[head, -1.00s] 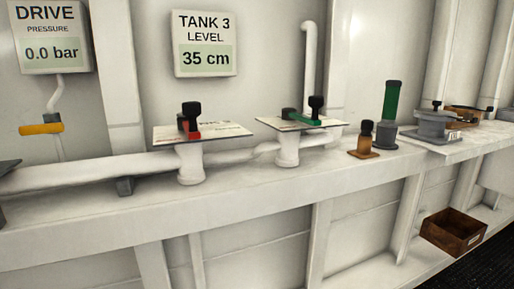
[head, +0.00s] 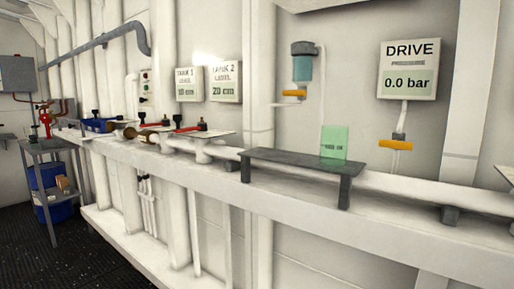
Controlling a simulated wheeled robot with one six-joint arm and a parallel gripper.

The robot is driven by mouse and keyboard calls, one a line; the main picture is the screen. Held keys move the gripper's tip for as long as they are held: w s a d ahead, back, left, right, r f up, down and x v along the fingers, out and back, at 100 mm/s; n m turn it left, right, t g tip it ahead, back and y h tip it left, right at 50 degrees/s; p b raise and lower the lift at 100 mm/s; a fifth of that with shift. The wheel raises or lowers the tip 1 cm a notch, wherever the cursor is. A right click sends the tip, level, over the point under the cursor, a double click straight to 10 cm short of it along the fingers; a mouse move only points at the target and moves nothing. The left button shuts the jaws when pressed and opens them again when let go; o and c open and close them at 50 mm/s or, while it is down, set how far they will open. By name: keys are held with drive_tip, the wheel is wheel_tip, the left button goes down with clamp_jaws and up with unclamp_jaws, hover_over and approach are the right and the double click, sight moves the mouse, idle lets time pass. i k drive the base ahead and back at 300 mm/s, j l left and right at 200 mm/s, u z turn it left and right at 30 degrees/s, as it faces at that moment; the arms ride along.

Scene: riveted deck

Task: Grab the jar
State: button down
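I cannot make out a plain jar for certain. A teal see-through bowl with a dark grey cap (head: 302,62) is fixed high on the wall, with a yellow handle (head: 294,93) below it. A pale green see-through upright piece (head: 334,143) with small unreadable print stands on a low dark grey stand (head: 295,164) on the ledge. My gripper is not in view.
A white ledge (head: 395,212) with a pipe runs along the wall. Valves with red handles (head: 190,128) crowd its far left part. A grey trolley (head: 52,147) with blue bins stands at the left. The dark floor (head: 95,255) in front is clear.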

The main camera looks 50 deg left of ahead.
sight(334, 139)
drive_tip(key=u, duration=1.5)
drive_tip(key=i+j+z, duration=0.2)
drive_tip(key=j, duration=0.5)
drive_tip(key=j+z, duration=0.25)
drive_tip(key=j, duration=0.5)
drive_tip(key=i+j+z, duration=0.2)
drive_tip(key=j, duration=0.55)
drive_tip(key=k, duration=0.1)
